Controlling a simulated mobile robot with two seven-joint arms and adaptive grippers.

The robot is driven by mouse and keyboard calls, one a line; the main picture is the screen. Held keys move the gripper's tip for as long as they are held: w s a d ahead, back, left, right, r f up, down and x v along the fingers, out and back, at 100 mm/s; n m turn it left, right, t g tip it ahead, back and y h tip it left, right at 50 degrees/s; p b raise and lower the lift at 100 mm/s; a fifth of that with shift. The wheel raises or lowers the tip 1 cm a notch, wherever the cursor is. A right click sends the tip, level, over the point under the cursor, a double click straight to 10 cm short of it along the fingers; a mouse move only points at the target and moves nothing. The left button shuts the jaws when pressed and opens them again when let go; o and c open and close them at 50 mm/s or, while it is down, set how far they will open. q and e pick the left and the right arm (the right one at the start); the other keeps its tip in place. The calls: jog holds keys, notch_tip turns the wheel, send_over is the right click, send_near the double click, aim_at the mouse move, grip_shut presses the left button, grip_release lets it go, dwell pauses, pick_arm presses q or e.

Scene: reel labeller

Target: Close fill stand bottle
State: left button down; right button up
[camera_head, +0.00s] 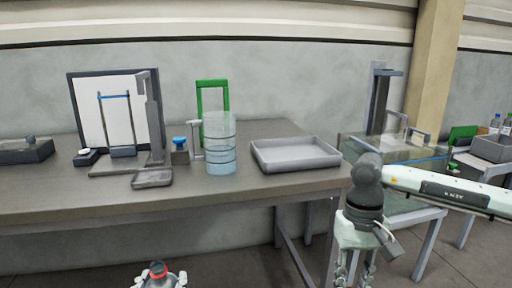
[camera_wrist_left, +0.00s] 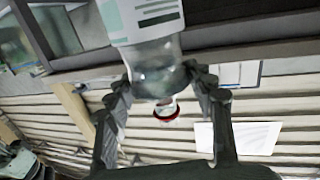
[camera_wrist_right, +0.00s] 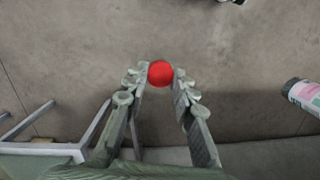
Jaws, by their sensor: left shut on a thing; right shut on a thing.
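The bottle (camera_wrist_left: 155,60) is clear with a pale label and a red ring at its neck. My left gripper (camera_wrist_left: 165,85) is shut around its shoulder. In the head view, the bottle's neck (camera_head: 157,271) shows at the bottom edge, with the left gripper's fingers beside it. A round red cap (camera_wrist_right: 160,73) is between the fingertips of my right gripper (camera_wrist_right: 160,80), which is shut on it. The right gripper (camera_head: 355,272) also shows at the lower right of the head view, with its tips cut off. Cap and bottle are well apart.
The workbench (camera_head: 230,188) holds a clear ringed cylinder (camera_head: 220,145), a grey tray (camera_head: 295,154), a stand with a white panel (camera_head: 110,110) and a green frame (camera_head: 212,85). A second table with a clear box (camera_head: 385,148) stands at right. Open floor lies before the bench.

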pick_arm(q)
jog(key=shift+r, duration=0.1)
jog(key=s+d+r+m+g+h, duration=0.1)
jog(key=d+m+g+h, duration=0.3)
jog(key=d+m+h, duration=0.4)
jog(key=s+d+h, duration=0.1)
jog(key=d+h, duration=0.2)
jog(key=d, duration=0.2)
jog(key=shift+d, duration=0.25)
pick_arm(e)
jog(key=a+r+m, duration=0.3)
jog(key=a+r, duration=0.5)
jog(key=a, duration=0.3)
jog(key=s+a+r+m, duration=0.1)
jog(key=a+r+m, duration=0.1)
jog(key=a+r, duration=0.6)
jog(key=a, duration=0.3)
jog(key=shift+s+a+m+y, duration=0.3)
jog(key=shift+a+m, duration=0.1)
jog(key=shift+f, duration=0.15)
jog(key=shift+f, duration=1.9)
